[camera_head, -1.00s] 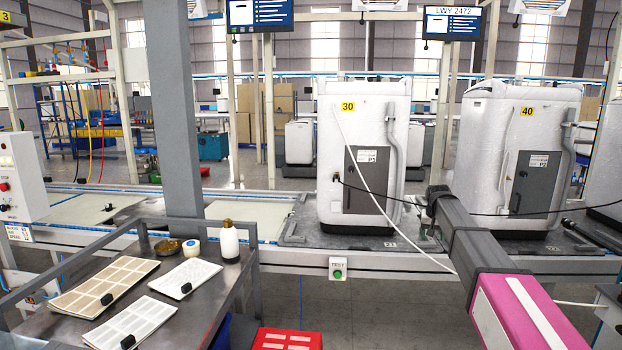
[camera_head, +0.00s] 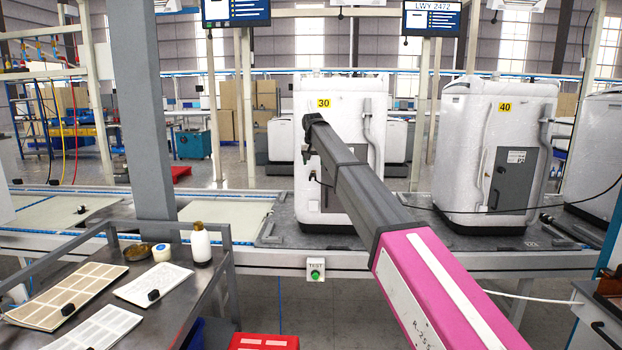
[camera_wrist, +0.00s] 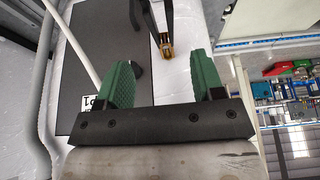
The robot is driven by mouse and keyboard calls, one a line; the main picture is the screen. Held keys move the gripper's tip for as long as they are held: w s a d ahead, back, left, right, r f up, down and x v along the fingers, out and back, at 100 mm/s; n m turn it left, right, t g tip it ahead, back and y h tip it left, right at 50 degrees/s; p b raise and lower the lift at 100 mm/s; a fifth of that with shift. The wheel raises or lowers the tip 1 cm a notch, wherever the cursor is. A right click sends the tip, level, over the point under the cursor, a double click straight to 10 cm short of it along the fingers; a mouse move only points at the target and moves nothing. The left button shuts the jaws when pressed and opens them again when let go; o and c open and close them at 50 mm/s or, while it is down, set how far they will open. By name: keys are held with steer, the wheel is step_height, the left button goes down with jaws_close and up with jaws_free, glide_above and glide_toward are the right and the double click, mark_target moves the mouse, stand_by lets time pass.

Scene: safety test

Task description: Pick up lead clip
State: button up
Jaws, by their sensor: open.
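My gripper (camera_head: 308,143) is raised in front of the white appliance marked 30 (camera_head: 347,103). In the wrist view its two green fingers (camera_wrist: 160,65) are apart, with nothing held between them. A small dark clip-like piece with a brass-coloured end (camera_wrist: 165,44), which looks like the lead clip, lies ahead between the fingers, nearer the right one, apart from both. A dark panel (camera_wrist: 95,45) is on the left, with a dark round knob-like part (camera_wrist: 138,69) by the left finger. In the head view my arm hides much of the panel and clip.
The appliance marked 40 (camera_head: 497,150) stands to the right, with a black cable (camera_head: 440,212) hanging across the gap. A metal cart (camera_head: 190,285) with cards and a white bottle (camera_head: 201,245) stands at front left. A red crate (camera_head: 263,341) is below.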

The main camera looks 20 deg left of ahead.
mark_target(313, 174)
steer(key=x, duration=0.7)
steer(key=shift+w+a+f, duration=0.1)
steer(key=shift+w+a, duration=0.15)
steer(key=shift+w, duration=0.1)
steer(key=shift+c, duration=0.3)
steer(key=c, duration=0.8)
